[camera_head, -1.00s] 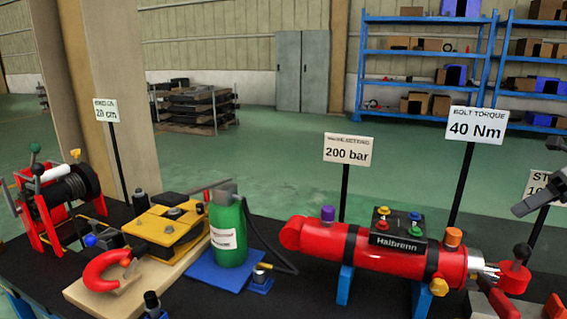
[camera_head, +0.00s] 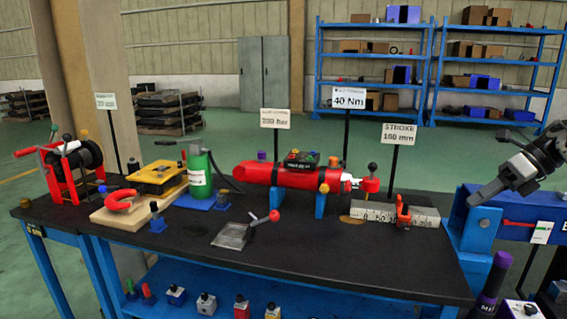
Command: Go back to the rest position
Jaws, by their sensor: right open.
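My right gripper (camera_head: 486,192) comes in from the right edge. Its grey fingers point down and left, and nothing shows between them. It is in front of the blue beam at the right, beyond the right end of the dark bench (camera_head: 330,262). A red cylinder (camera_head: 280,173) lies on blue supports in the middle of the bench, apart from the gripper. My left gripper is not in view.
A grey scale block (camera_head: 375,212) with a red slider, a lever plate (camera_head: 232,236), a green bottle (camera_head: 198,175), a yellow-topped device (camera_head: 158,178) and a red winch (camera_head: 72,170) stand on the bench. Its front strip is clear. A blue beam (camera_head: 515,226) stands at the right.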

